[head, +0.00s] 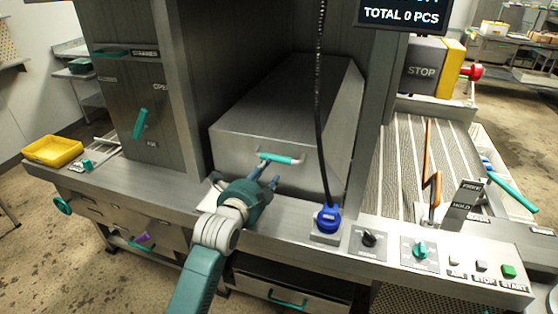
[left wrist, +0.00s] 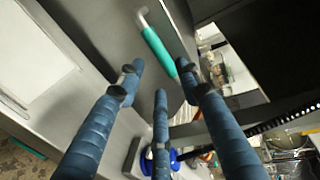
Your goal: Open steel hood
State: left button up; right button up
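The steel hood (head: 285,105) is a grey box-shaped cover inside the machine frame, and it sits lowered on the steel bench. Its teal bar handle (head: 279,158) runs across the upper part of its front face. My left gripper (head: 268,172) is in front of that face, just below the handle. In the left wrist view its blue fingers (left wrist: 165,82) are spread and empty. The handle (left wrist: 158,52) shows there beyond the fingertips, with no finger visibly closed around it. My right gripper is in neither view.
A blue plug-like fitting (head: 327,218) with a black hose stands right of my gripper. A control panel (head: 440,262) with knobs and buttons runs along the front right. A slatted conveyor (head: 400,160) lies to the right. A yellow tray (head: 52,151) sits at far left.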

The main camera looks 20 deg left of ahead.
aim_at(278, 160)
pick_arm(q)
jog(key=p+x, duration=0.1)
jog(key=x, duration=0.9)
jog(key=shift+w+d+f, duration=0.1)
jog(key=shift+w, duration=0.2)
jog(key=shift+c, duration=0.5)
grip_shut()
